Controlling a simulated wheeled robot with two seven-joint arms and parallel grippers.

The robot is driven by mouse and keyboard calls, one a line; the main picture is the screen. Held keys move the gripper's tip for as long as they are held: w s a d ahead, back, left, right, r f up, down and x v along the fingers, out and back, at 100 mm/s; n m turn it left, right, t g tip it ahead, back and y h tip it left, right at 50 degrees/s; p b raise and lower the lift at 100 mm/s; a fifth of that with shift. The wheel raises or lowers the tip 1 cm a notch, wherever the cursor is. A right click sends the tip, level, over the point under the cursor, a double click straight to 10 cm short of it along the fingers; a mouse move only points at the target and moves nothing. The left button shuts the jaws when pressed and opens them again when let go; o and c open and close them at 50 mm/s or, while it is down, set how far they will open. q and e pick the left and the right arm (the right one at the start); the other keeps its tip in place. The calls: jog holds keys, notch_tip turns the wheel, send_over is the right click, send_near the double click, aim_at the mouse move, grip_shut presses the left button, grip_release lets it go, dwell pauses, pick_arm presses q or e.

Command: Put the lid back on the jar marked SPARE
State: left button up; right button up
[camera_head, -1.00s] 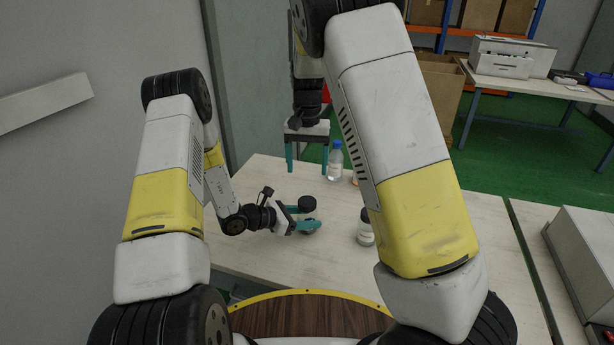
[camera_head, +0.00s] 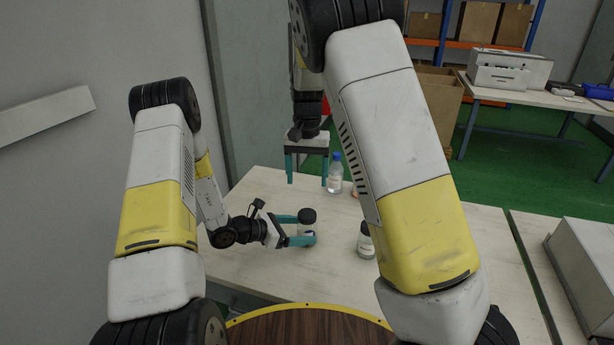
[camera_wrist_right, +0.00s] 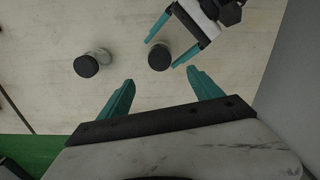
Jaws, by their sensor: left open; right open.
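A jar with a black top (camera_head: 307,222) stands on the table between the fingertips of my left gripper (camera_head: 301,229), which is open. That jar also shows in the right wrist view (camera_wrist_right: 159,57), at the tips of my left gripper's fingers (camera_wrist_right: 161,54). A second jar with a dark top and a pale label (camera_head: 365,243) stands to the right, partly hidden by my right arm; the wrist view shows it too (camera_wrist_right: 92,63). My right gripper (camera_head: 307,181) is open and empty above the table's far side. I cannot read SPARE on either jar, and I see no separate lid.
A clear bottle with a blue cap (camera_head: 335,174) stands towards the back of the table (camera_head: 255,200). A small orange thing (camera_head: 355,194) beside it is mostly hidden by my right arm. A grey box (camera_head: 590,260) sits on the right-hand table. The table's left side is clear.

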aim_at(298, 230)
pick_arm(q)
jog(key=v, duration=0.5)
jog(key=shift+r, duration=0.1)
